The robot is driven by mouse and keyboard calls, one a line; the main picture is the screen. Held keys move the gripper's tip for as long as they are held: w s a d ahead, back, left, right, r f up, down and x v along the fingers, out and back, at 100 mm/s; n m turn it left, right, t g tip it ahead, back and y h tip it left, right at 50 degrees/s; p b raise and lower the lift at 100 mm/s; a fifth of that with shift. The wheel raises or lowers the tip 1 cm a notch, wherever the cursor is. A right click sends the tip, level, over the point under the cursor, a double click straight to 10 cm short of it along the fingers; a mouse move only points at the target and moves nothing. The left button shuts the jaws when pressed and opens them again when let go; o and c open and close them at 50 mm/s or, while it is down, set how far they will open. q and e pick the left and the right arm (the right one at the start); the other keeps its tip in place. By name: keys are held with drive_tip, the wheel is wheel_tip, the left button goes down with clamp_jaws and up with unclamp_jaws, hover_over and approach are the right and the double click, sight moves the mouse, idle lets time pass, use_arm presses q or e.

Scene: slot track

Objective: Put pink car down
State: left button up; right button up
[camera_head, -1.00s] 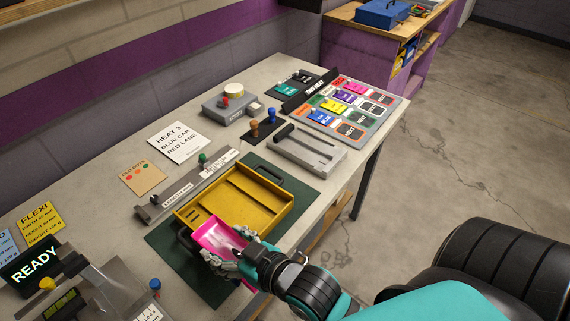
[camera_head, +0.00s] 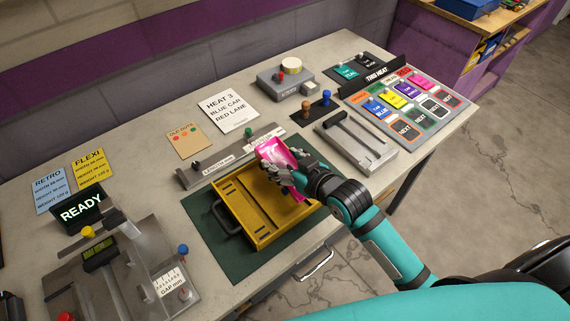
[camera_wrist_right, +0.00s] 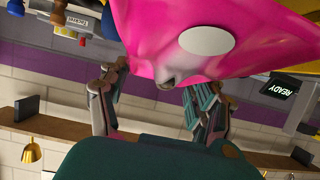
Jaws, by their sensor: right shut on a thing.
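The pink car (camera_head: 277,157) is held in my right gripper (camera_head: 282,173), over the far right part of the yellow tray (camera_head: 240,221) and close to the length gauge. It looks tilted. Whether it touches the tray or gauge I cannot tell. In the right wrist view the pink car (camera_wrist_right: 205,35) fills the top, with a white oval on it, and the fingers of my right gripper (camera_wrist_right: 160,100) are on either side of its lower end. My left gripper is in no view.
The length gauge (camera_head: 215,165) lies behind the tray on the green mat (camera_head: 205,215). A grey slotted block (camera_head: 357,142) and the heat board (camera_head: 410,105) stand to the right. A gap gauge (camera_head: 115,260) stands at left. Bare table shows around the heat card (camera_head: 229,110).

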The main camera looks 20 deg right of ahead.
drive_tip(key=shift+w+d, duration=0.15)
drive_tip(key=shift+w, duration=0.2)
drive_tip(key=shift+f, duration=0.3)
wheel_tip(320, 180, down, 2)
drive_tip(key=shift+f+p, duration=0.15)
drive_tip(key=shift+p, duration=0.2)
drive_tip(key=shift+f, duration=0.25)
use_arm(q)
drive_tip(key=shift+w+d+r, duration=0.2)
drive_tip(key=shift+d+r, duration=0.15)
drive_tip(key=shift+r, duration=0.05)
use_arm(e)
drive_tip(key=shift+f, duration=0.6)
drive_tip(key=o, duration=1.5)
drive_tip(key=shift+c, duration=0.2)
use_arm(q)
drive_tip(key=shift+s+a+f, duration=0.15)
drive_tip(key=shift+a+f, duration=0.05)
